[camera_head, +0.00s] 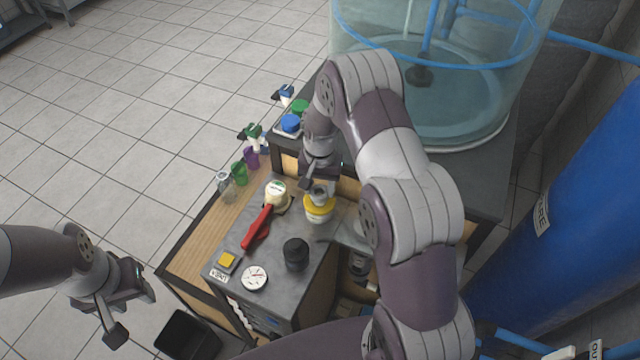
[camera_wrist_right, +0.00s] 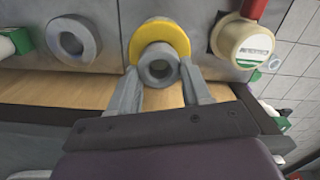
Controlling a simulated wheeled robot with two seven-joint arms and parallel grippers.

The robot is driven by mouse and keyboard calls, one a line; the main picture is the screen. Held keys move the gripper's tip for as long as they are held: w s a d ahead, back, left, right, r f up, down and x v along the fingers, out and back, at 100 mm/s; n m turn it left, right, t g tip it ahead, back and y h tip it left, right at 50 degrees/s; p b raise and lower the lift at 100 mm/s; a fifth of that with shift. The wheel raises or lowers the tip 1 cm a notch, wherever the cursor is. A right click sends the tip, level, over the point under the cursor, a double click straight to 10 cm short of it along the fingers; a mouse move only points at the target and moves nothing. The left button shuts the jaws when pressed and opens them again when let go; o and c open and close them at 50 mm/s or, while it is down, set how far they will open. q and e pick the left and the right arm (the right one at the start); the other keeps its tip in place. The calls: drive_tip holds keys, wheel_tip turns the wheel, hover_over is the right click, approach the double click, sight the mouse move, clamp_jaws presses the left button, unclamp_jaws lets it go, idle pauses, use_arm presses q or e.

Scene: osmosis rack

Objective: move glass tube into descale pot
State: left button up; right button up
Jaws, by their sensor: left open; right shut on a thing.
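My right gripper (camera_head: 319,186) reaches down over the counter; in the wrist view its fingers (camera_wrist_right: 161,76) are shut on a grey, ring-ended tube (camera_wrist_right: 158,65), which I take as the glass tube. A yellow-collared round fitting (camera_head: 320,208) lies directly beyond the tube; it also shows in the wrist view (camera_wrist_right: 160,30). I cannot tell whether the tube is inside the collar or just above it. No label marks the descale pot, so I cannot tell which vessel it is. My left gripper (camera_head: 131,312) is open and empty, out over the floor at the left.
A white-topped jar (camera_head: 276,190), red handle (camera_head: 256,228), black cylinder (camera_head: 295,254), gauge (camera_head: 254,278) and yellow button (camera_head: 227,260) crowd the counter. A grey ring (camera_wrist_right: 72,40) stands beside the collar. Bottles and cups line the left edge. A large tank (camera_head: 440,110) stands behind.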

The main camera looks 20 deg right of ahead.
drive_tip(key=shift+f+b, duration=0.4)
drive_tip(key=shift+f, duration=0.3)
drive_tip(key=o, duration=1.3)
wheel_tip(320, 180, up, 8)
drive_tip(key=p, duration=0.6)
